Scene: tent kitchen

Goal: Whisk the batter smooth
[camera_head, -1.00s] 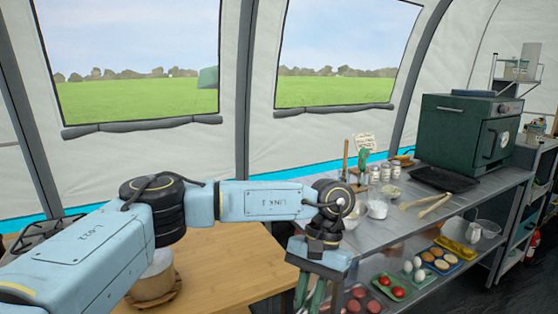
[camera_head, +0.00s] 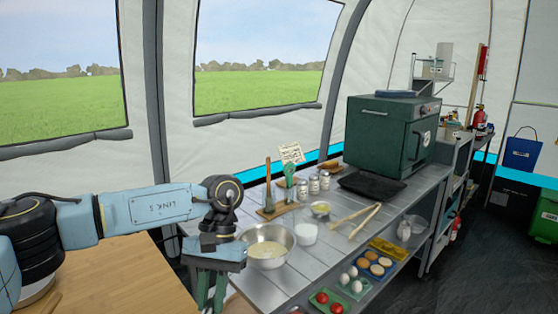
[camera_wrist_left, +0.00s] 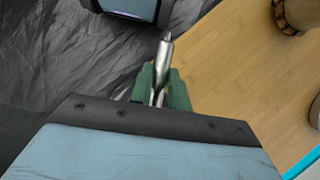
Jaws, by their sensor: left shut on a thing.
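A metal mixing bowl (camera_head: 267,257) with pale contents stands on the grey slatted counter (camera_head: 300,272). My left gripper (camera_head: 212,291) hangs fingers-down just left of the bowl, near the counter's left end. In the left wrist view its green fingers (camera_wrist_left: 162,86) are shut on a slim silver handle (camera_wrist_left: 166,52), likely the whisk's. No wires of a whisk can be made out. The bowl is not in the left wrist view. My right gripper is in neither view.
Behind the bowl are a white-filled cup (camera_head: 305,234), a small bowl (camera_head: 320,210), jars (camera_head: 313,184) and upright utensils. Wooden tongs (camera_head: 356,220), a dark tray (camera_head: 371,186) and a green oven (camera_head: 388,133) are farther right. A wooden table (camera_head: 120,275) is at left.

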